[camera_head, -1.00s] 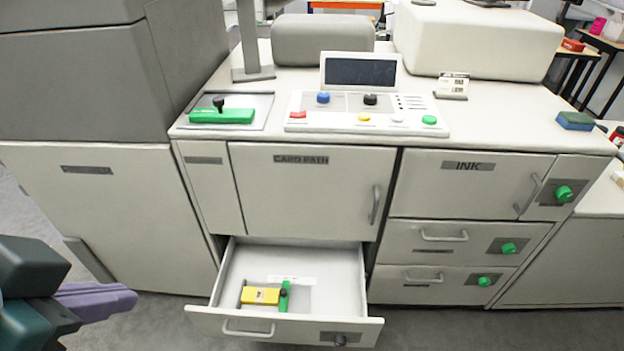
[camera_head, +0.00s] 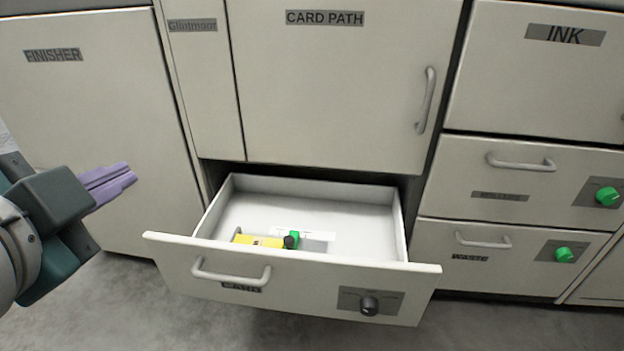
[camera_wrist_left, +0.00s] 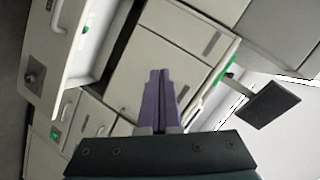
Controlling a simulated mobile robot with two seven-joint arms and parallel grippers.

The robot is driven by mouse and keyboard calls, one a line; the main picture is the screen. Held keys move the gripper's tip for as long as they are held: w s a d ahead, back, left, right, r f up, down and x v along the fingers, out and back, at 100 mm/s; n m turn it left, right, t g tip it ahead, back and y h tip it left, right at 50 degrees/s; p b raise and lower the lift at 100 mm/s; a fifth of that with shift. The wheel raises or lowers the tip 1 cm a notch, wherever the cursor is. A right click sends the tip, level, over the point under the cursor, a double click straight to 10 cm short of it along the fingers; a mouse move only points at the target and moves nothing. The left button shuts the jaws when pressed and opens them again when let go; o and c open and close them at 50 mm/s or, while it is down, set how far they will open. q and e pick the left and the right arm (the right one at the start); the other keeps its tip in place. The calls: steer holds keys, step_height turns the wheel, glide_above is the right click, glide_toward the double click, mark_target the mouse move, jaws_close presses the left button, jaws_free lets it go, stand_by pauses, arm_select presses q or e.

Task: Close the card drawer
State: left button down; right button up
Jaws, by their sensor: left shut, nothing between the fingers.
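The card drawer (camera_head: 305,289) is pulled out below the cabinet door labelled CARD PATH. Its front has a bar handle (camera_head: 231,275) at left and a dark knob (camera_head: 369,306) at right. A yellow block (camera_head: 258,241) and a small green piece with a dark knob (camera_head: 294,236) lie inside it. The drawer also shows at the upper left of the left wrist view (camera_wrist_left: 50,50). My left gripper (camera_head: 132,177) is shut and empty, with purple fingers, left of the drawer and apart from it. My right gripper is not in view.
The FINISHER panel (camera_head: 85,120) stands behind my left gripper. The CARD PATH door (camera_head: 340,90) is shut above the drawer. Shut drawers with green knobs (camera_head: 564,254) are at right. Grey floor shows in front.

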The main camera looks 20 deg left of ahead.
arm_select(q)
step_height(320, 180, down, 18)
steer(key=w+m+t+b, duration=0.1)
steer(key=m+t+b, duration=0.25)
steer(key=b, duration=1.45)
steer(key=m+t+h+b, duration=0.2)
steer(key=m+b, duration=0.3)
steer(key=b, duration=0.9)
glide_toward(252, 255)
steer(key=shift+g, duration=0.25)
steer(key=x, duration=0.6)
steer(key=shift+d+r, duration=0.1)
steer(key=shift+r, duration=0.1)
steer(key=shift+w, duration=0.45)
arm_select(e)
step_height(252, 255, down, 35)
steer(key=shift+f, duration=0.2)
